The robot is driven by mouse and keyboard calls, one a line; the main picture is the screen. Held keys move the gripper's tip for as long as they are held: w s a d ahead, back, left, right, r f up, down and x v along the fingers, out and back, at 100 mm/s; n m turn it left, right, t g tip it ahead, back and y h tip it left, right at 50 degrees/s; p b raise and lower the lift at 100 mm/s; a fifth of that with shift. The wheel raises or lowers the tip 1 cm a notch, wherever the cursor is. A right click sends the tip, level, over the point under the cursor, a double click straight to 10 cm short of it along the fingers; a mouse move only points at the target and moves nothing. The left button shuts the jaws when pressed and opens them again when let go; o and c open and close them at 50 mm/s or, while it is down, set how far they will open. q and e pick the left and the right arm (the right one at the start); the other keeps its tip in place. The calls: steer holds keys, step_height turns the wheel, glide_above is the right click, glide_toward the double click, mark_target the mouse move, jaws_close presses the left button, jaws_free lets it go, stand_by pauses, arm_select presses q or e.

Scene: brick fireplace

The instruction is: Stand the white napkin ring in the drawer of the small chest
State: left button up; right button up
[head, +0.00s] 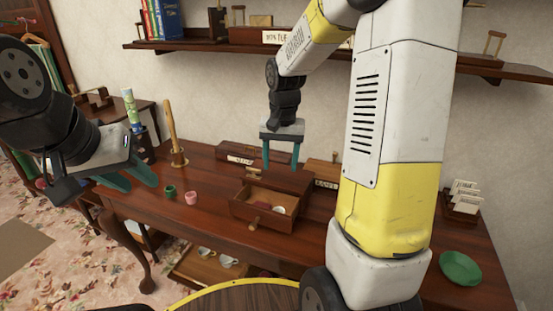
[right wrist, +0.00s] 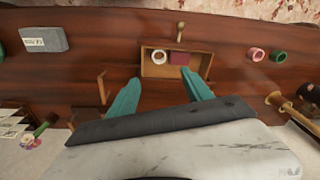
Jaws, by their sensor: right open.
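The small chest (head: 285,180) stands on the desk with its drawer (head: 262,222) pulled out toward the front. The white napkin ring (right wrist: 159,57) is inside the drawer, its round hole facing up in the right wrist view, so it seems to lie flat. It shows small and pale in the head view (head: 279,209). My left gripper (head: 129,179) is open and empty at the left.
A green ring (head: 170,191) and a pink ring (head: 191,198) sit on the desk left of the chest, near a wooden post (head: 173,135). A green dish (head: 460,268) and a card holder (head: 462,202) are at the right.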

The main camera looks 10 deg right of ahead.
steer(key=s+a+r+n+t+y, duration=0.1)
steer(key=s+r+n+t, duration=0.1)
steer(key=s+r, duration=0.4)
steer(key=s+a+r+n+t+y, duration=0.1)
steer(key=s+r, duration=0.5)
steer(key=s, duration=0.7)
steer(key=shift+s+r+n+t, duration=0.15)
steer(key=shift+r+n+t, duration=0.15)
steer(key=shift+n+t, duration=0.55)
